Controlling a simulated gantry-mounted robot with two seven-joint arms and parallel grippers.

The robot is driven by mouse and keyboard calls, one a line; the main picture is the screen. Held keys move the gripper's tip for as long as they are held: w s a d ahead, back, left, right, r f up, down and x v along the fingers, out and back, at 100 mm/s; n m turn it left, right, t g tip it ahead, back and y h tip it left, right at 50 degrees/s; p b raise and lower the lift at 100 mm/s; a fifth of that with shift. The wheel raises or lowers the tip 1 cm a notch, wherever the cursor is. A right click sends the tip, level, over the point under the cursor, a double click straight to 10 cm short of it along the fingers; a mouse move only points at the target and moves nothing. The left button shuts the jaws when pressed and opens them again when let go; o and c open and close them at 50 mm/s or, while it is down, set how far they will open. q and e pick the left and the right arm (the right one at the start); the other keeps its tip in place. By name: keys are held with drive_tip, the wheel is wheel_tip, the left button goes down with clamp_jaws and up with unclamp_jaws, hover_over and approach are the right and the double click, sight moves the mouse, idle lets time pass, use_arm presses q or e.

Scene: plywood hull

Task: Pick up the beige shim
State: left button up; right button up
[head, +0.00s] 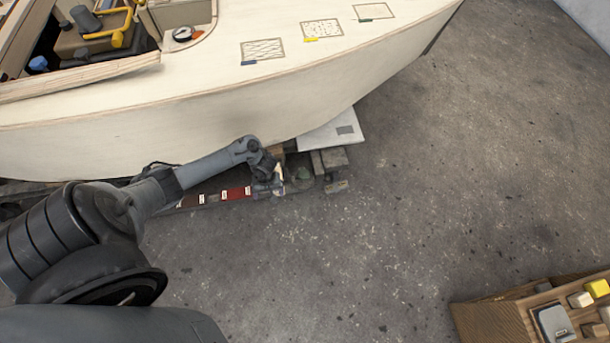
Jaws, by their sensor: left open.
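My left gripper (270,190) is open, low beside the hull (215,125), at the right end of a narrow strip of labelled dark and red pieces (235,193). A small pale patch shows at its fingers, too small to tell whether it is the beige shim or part of the gripper. No piece is clearly recognisable as the beige shim, and my gripper and arm hide part of that area. My right gripper is not in view.
A white sheet with a grey square (330,132) lies under the hull edge, right of the gripper. A wooden crate (488,322) with several small blocks stands at the lower right. The concrete floor (390,220) between is clear.

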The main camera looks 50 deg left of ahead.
use_arm(q)
drive_tip(key=w+a+r+t+p, duration=0.1)
drive_tip(key=w+a+r, duration=0.2)
drive_tip(key=w+r, duration=0.15)
drive_tip(key=f+b, duration=0.3)
drive_tip(key=f, duration=0.1)
drive_tip(key=shift+d, duration=0.25)
drive_tip(key=shift+f+b, duration=0.25)
drive_tip(key=shift+b, duration=0.15)
drive_tip(key=shift+w+f+b, duration=0.15)
drive_tip(key=shift+f+b, duration=0.3)
wheel_tip(320, 180, down, 4)
drive_tip(key=b, duration=0.4)
drive_tip(key=shift+w+d+f, duration=0.1)
drive_tip(key=shift+w+d, duration=0.05)
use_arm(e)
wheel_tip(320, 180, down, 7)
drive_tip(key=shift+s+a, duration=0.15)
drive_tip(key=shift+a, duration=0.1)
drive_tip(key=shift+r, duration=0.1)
